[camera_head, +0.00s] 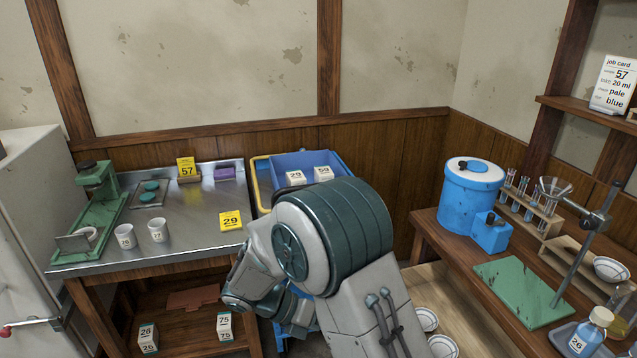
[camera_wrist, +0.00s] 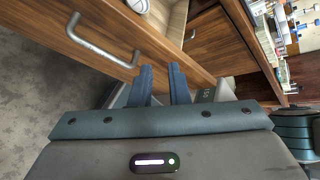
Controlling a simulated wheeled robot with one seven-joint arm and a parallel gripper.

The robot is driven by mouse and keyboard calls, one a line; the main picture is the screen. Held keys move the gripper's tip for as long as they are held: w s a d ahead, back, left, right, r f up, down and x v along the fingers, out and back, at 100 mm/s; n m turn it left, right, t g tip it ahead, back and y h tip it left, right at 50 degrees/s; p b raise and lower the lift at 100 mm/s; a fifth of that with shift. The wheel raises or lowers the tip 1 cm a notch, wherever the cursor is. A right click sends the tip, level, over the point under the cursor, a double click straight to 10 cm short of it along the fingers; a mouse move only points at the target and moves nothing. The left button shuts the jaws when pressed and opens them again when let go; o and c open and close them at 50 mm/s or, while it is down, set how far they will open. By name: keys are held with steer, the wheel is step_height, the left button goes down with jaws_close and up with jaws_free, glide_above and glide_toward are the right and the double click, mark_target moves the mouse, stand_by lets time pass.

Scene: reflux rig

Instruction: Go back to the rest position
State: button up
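My gripper (camera_wrist: 161,76) shows in the wrist view with its two blue-grey fingers apart and nothing visible between them. It is in front of a wooden drawer front (camera_wrist: 115,30) with a metal handle (camera_wrist: 100,45). In the head view my arm (camera_head: 330,240) is folded at the lower middle, and its own links hide the gripper.
A metal-topped table (camera_head: 190,215) at left holds cups, number cards and a green press (camera_head: 95,205). A blue crate (camera_head: 300,165) stands behind my arm. The right bench holds a blue drum (camera_head: 468,200), a tube rack (camera_head: 530,208) and a green stand base (camera_head: 520,290).

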steer(key=s+d+r+m+t+y+p, duration=0.1)
steer(key=s+d+r+m+y, duration=0.4)
steer(key=m, duration=0.9)
steer(key=s+d+r+m+t+y+p, duration=0.1)
steer(key=s+d+r+m+y, duration=0.5)
steer(key=m, duration=0.9)
step_height(320, 180, up, 4)
steer(key=shift+s+d+f+t+y+p, duration=0.1)
steer(key=shift+s+d+t+y+p, duration=0.25)
steer(key=shift+s+t, duration=0.35)
